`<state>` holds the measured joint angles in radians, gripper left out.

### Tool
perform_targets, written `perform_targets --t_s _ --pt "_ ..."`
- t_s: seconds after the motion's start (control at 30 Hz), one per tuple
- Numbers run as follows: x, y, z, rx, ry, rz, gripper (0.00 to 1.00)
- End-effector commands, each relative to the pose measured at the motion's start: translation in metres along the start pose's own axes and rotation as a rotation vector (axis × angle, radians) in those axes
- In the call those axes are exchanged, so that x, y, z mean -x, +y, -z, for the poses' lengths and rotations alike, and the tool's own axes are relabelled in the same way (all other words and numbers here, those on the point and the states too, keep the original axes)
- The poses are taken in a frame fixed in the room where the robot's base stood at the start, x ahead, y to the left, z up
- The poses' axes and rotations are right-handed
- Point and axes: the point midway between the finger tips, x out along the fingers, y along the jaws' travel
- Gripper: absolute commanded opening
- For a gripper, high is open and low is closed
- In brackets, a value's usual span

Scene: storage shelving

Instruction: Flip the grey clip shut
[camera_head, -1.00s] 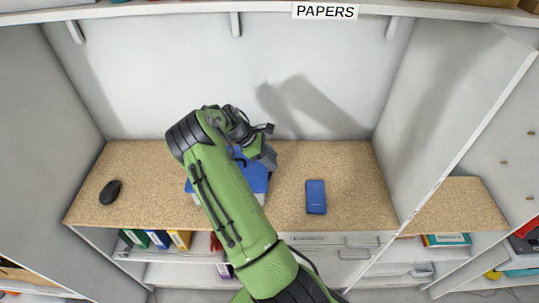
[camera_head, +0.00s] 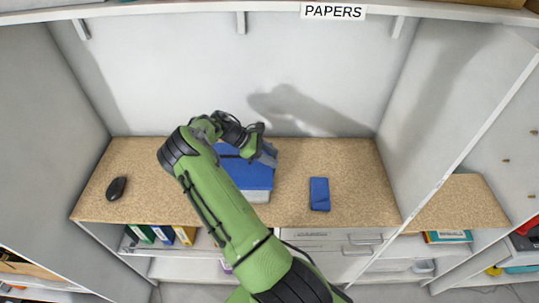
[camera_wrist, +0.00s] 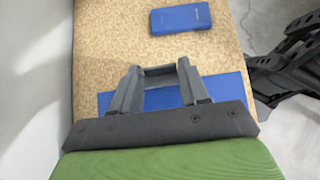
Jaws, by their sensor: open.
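A blue box-like case (camera_head: 248,173) with a pale grey lower part lies on the wooden worktop, partly hidden behind my arm. Its blue surface (camera_wrist: 162,98) also shows between my fingers in the wrist view. My gripper (camera_head: 268,155) is over the case's far right part, fingers apart. In the wrist view my gripper (camera_wrist: 158,72) has a short grey bar between its fingertips, which looks like the grey clip (camera_wrist: 159,70). I cannot tell whether the fingers touch it, or the clip's exact angle. The clip is not distinct in the head view.
A blue phone-like object (camera_head: 319,194) lies right of the case, and a black mouse (camera_head: 116,188) lies at the left. The worktop (camera_head: 355,180) is clear at the right. White walls stand behind and at both sides; binders (camera_head: 163,235) stand below.

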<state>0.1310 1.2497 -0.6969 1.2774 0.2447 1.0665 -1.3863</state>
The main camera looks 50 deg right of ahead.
Motion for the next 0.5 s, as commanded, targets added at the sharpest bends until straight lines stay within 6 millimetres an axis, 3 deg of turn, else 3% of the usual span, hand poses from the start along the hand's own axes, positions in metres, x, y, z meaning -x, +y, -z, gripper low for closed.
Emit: perform_targets --t_s 0.03,0.13,0.5 --pt "-0.0016 -0.0016 0.0021 0.006 0.001 0.006 0.55" --pt "-0.0014 -0.0017 0.0023 0.006 0.002 0.006 0.68" --pt "0.0035 -0.0003 0.0014 0.003 0.002 0.001 0.68"
